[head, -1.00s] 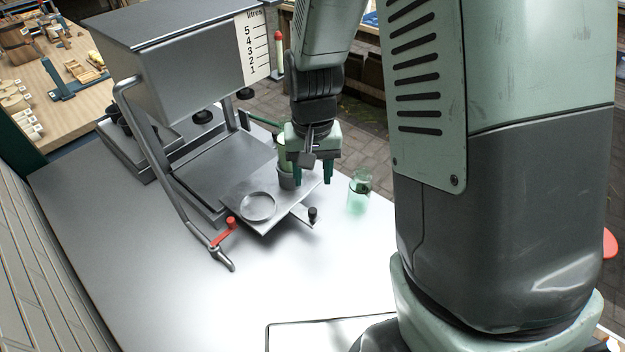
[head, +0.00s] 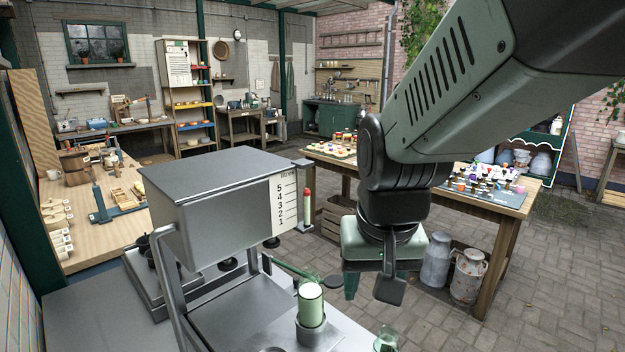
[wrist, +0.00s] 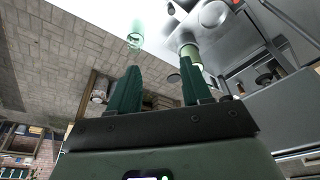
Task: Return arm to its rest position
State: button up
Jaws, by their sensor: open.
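My gripper (head: 372,284) hangs below my raised arm in the head view, right of the steel dispenser (head: 205,215) with the litre scale. It points down, and its camera block partly hides the fingers. In the wrist view the two dark green fingers (wrist: 157,85) stand apart with nothing between them. A pale green cylinder (head: 311,305) stands upright in a grey holder by the dispenser; it also shows beyond the right finger in the wrist view (wrist: 190,52). A greenish glass (head: 386,341) is cut off at the bottom of the head view, apart from the gripper.
A wooden table (head: 502,222) with small coloured items stands behind and right of my arm, with milk churns (head: 468,276) beside it. A wooden bench (head: 95,225) is at the left. The brick floor at the lower right is clear.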

jog(key=s+d+r+t, duration=0.2)
jog(key=s+d+r, duration=0.1)
jog(key=s+r, duration=0.5)
jog(key=s, duration=0.3)
jog(key=shift+t, duration=0.4)
dwell(0.5)
